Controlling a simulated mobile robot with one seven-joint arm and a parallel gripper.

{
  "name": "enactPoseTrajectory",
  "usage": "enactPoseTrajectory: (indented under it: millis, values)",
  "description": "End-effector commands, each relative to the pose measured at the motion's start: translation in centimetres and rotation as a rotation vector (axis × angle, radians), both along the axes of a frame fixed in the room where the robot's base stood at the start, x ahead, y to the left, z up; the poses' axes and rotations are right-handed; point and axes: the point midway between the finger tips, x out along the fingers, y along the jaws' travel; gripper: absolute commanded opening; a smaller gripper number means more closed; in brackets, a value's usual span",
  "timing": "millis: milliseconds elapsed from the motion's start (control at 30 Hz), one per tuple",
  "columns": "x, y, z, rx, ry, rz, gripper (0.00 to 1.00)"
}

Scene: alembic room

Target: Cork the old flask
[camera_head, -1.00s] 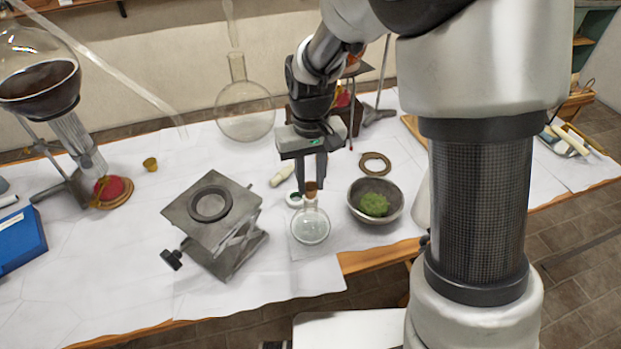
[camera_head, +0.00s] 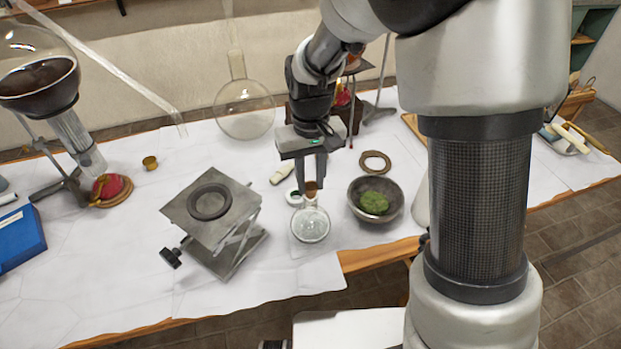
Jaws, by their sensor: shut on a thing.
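A small round glass flask (camera_head: 310,225) stands on the white paper near the table's front edge, its neck upright. A brown cork (camera_head: 311,187) is at the top of the flask's neck. My gripper (camera_head: 311,182) points down over the flask with its fingers shut on the cork. How deep the cork sits in the neck cannot be told from this view. A larger, long-necked round flask (camera_head: 244,108) stands at the back of the table, away from my gripper.
A grey bowl with green stuff (camera_head: 376,201) stands just right of the small flask. A metal lab jack (camera_head: 211,204) stands to its left. A small white vial (camera_head: 282,174), a white-rimmed jar (camera_head: 294,197) and a cork ring (camera_head: 375,161) lie close behind.

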Motion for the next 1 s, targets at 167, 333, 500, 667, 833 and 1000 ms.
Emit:
enactPoseTrajectory:
  millis: [167, 333, 500, 667, 833, 1000]
  values:
    - [-0.01, 0.00, -0.28, 0.000, 0.000, 0.000, 0.06]
    - [-0.02, -0.02, -0.48, 0.000, 0.001, 0.000, 0.06]
    - [-0.02, -0.01, -0.67, 0.000, 0.001, 0.000, 0.06]
    - [-0.01, 0.00, -0.70, 0.000, 0.000, 0.000, 0.06]
    - [-0.01, 0.00, -0.69, 0.000, 0.000, 0.000, 0.06]
    - [0.00, 0.01, -0.70, 0.000, 0.000, 0.000, 0.06]
